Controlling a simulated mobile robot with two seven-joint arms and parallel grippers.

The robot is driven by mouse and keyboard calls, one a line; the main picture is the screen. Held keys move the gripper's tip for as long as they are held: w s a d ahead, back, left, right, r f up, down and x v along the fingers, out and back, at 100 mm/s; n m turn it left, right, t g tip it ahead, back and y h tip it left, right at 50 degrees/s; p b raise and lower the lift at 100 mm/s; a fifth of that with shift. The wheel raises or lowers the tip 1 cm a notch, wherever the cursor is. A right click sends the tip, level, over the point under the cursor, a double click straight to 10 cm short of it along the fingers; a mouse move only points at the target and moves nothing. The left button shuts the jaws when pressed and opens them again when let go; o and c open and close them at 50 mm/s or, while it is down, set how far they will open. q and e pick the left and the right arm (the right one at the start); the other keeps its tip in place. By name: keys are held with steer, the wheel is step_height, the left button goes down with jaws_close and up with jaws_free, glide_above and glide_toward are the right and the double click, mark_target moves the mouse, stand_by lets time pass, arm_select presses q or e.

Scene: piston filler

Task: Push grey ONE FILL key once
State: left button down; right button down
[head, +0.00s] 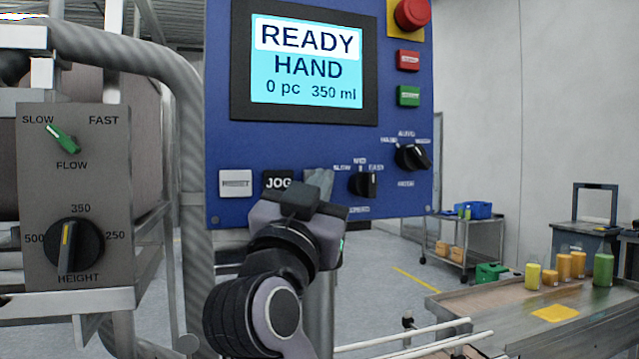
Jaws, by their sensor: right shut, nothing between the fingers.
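The blue control panel (290,145) hangs in front of me, its screen (307,62) reading READY, HAND, 0 pc, 350 ml. In its lower row are a white key (235,183), a black JOG key (279,182) and, right of that, a grey key (319,180). The grey key is partly covered by my right gripper, and no label on it can be read. My right gripper (302,203) is shut and empty, just below and in front of the grey key. Its fingertips are hidden, so contact cannot be told. My left gripper is not in view.
Beside the grey key is a black rotary knob (365,185); another knob (411,157), green and red keys and a red emergency button (411,14) are farther right. A grey FLOW and HEIGHT plate (87,190) stands left. Bottles stand on a table (500,309) at lower right.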

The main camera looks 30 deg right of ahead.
stand_by(0.3)
steer(key=shift+s+a+f+b, duration=0.15)
steer(key=shift+s+b, duration=0.2)
steer(key=shift+s, duration=0.45)
steer(key=s, duration=0.2)
steer(key=s+a+b, duration=0.1)
steer(key=s, duration=0.2)
steer(key=shift+a, duration=0.1)
steer(key=shift+w, duration=0.1)
stand_by(0.7)
